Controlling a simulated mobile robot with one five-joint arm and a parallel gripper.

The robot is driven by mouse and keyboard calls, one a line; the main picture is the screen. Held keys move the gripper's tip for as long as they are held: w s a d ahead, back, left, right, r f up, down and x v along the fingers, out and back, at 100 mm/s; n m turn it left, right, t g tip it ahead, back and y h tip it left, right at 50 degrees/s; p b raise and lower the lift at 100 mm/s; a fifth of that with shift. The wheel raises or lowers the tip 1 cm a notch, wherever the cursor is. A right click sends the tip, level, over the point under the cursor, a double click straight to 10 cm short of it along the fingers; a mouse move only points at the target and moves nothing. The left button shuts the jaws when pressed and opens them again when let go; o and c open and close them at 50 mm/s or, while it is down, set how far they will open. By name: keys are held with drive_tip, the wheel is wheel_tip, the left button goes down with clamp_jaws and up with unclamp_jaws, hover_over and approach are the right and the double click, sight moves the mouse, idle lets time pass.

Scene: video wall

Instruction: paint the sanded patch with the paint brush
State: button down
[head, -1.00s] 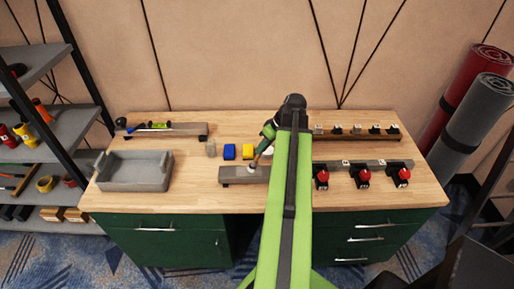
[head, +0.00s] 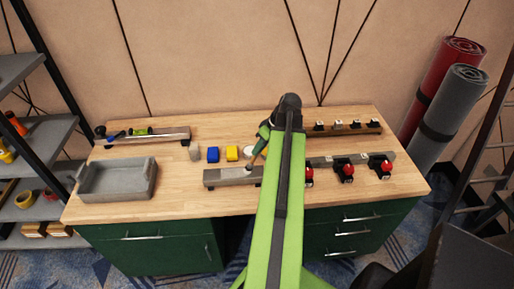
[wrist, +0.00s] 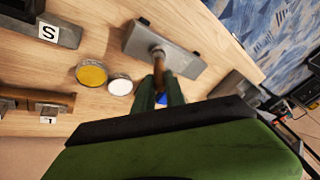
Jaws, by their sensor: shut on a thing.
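My gripper (head: 265,135) is shut on the paint brush (head: 257,153), whose brown handle slants down toward the board. In the wrist view the brush (wrist: 158,58) points away from my gripper (wrist: 160,92), with its head over or against the grey board (wrist: 180,62). I cannot tell whether the bristles touch. The grey board (head: 222,178) lies near the bench's front middle. A paler area on its top (head: 238,171) may be the sanded patch; its edges are unclear, and the brush and arm partly cover that end.
A grey tray (head: 85,188) is at left. A yellow pot (wrist: 91,73) shows in the wrist view.

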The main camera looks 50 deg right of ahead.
drive_tip(key=w+a, duration=0.5)
drive_tip(key=shift+w, duration=0.25)
idle(0.6)
drive_tip(key=shift+w+a, duration=0.1)
drive_tip(key=shift+a, duration=0.05)
drive_tip(key=w+a, duration=0.2)
drive_tip(key=shift+w+a+r, duration=0.1)
drive_tip(key=shift+w+a, duration=0.1)
drive_tip(key=shift+w, duration=0.1)
hover_over(249, 163)
drive_tip(key=shift+w, duration=0.1)
drive_tip(key=shift+s+d, duration=1.4)
drive_tip(key=shift+s, duration=0.2)
